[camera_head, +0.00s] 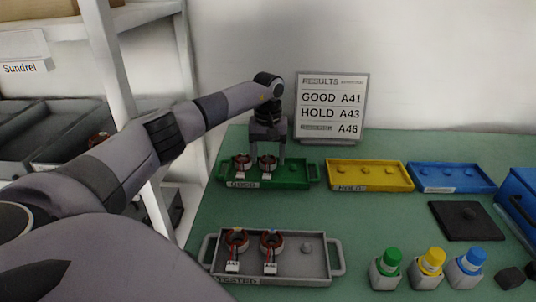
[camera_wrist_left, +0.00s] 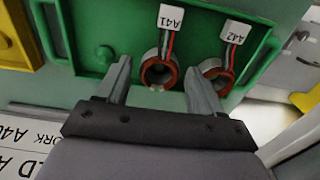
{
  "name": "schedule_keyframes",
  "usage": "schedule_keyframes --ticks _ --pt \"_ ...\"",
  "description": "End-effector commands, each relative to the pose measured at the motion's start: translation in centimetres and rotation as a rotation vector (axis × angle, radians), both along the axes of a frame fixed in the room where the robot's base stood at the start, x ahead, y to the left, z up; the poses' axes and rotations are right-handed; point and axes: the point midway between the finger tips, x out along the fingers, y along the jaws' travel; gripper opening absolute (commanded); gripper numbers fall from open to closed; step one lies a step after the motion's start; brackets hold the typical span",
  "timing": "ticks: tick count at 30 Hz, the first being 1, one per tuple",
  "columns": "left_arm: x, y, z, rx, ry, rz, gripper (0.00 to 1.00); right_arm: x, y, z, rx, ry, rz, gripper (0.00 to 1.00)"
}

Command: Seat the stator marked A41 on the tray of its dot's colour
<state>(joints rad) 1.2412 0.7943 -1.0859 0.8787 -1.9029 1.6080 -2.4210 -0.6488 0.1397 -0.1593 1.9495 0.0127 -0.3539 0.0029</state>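The stator marked A41 (camera_wrist_left: 160,73), a copper-red ring with wires and a white tag, sits on the green tray (camera_wrist_left: 85,30). It is the right-hand stator (camera_head: 267,166) on the green GOOD tray (camera_head: 296,179) in the head view. My left gripper (camera_head: 268,150) is over it, pointing down. In the left wrist view the gripper (camera_wrist_left: 158,80) is open, one finger on each side of A41, with gaps to it. Stator A42 (camera_wrist_left: 216,76) sits beside it. The dot on A41 cannot be made out. My right gripper is not in view.
A yellow HOLD tray (camera_head: 383,186) and a blue tray (camera_head: 467,188) hold no stators. A grey TESTED tray (camera_head: 320,272) in front holds two stators and one bare peg. A results board (camera_head: 331,106) stands behind. Capped bottles (camera_head: 428,268) and a black plate (camera_head: 467,220) are at right.

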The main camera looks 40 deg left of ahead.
Motion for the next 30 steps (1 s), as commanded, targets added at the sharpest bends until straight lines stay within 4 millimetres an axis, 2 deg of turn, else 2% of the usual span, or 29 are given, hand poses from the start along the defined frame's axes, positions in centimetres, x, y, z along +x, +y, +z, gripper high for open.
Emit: schedule_keyframes --ticks 14,30 --pt "0.0 0.0 0.1 0.0 0.0 0.0 0.67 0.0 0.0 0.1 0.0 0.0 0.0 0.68" --pt "0.0 0.0 2.7 0.0 0.0 0.0 0.67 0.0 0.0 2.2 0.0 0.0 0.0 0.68"
